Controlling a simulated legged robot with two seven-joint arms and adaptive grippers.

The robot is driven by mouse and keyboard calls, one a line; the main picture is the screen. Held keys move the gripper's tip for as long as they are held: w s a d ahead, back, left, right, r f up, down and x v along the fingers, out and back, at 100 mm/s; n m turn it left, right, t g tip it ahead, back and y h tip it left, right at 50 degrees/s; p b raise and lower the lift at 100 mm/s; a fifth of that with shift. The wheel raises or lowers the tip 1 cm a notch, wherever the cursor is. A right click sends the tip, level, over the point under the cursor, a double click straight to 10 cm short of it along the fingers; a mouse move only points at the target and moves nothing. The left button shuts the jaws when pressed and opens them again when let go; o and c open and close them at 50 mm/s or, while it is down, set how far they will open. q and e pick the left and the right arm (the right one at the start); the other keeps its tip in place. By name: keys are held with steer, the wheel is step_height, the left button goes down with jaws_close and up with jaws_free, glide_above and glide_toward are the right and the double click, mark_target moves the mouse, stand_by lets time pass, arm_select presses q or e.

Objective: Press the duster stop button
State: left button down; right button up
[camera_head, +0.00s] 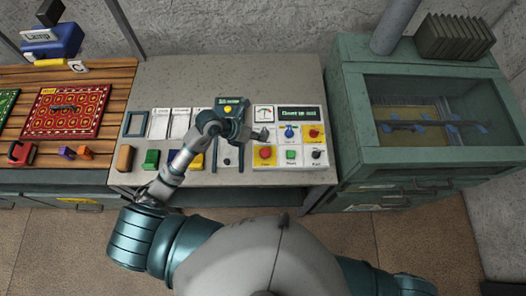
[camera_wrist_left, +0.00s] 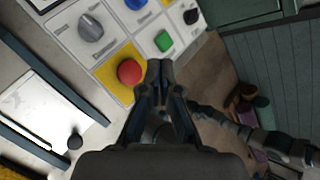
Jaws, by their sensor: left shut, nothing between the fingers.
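The white control panel (camera_head: 279,143) has two red buttons on yellow squares. One red button (camera_head: 266,152) is at its lower left, the other red button (camera_head: 313,132) at its upper right. Their labels are too small to read, so I cannot tell which is the duster stop. My left gripper (camera_head: 257,134) is shut and empty over the panel's left side. In the left wrist view its closed fingertips (camera_wrist_left: 160,68) appear just right of the lower-left red button (camera_wrist_left: 130,72); contact cannot be told.
A green button (camera_wrist_left: 164,41) and a black knob (camera_wrist_left: 190,16) share the red button's row. A grey knob (camera_wrist_left: 90,28) and a blue knob (camera_head: 290,131) are above. A glass-topped green cabinet (camera_head: 432,112) stands right. A red rug (camera_head: 66,110) lies left.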

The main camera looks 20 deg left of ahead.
mark_target(266, 153)
arm_select(q)
steer(key=f+b, duration=0.2)
steer(key=d+f+b, duration=0.1)
steer(key=f+b, duration=0.1)
steer(key=f, duration=0.1)
steer(key=d+f+b, duration=0.1)
steer(key=f, duration=0.1)
steer(key=shift+f+b, duration=0.2)
steer(key=shift+b, duration=0.2)
steer(key=shift+a+f, duration=0.15)
steer(key=shift+a, duration=0.7)
steer(key=shift+d, duration=0.75)
steer(key=shift+a, duration=0.6)
steer(key=shift+d+f, duration=0.15)
steer(key=shift+d, duration=0.25)
steer(key=shift+d+f, duration=0.15)
steer(key=shift+d, duration=0.2)
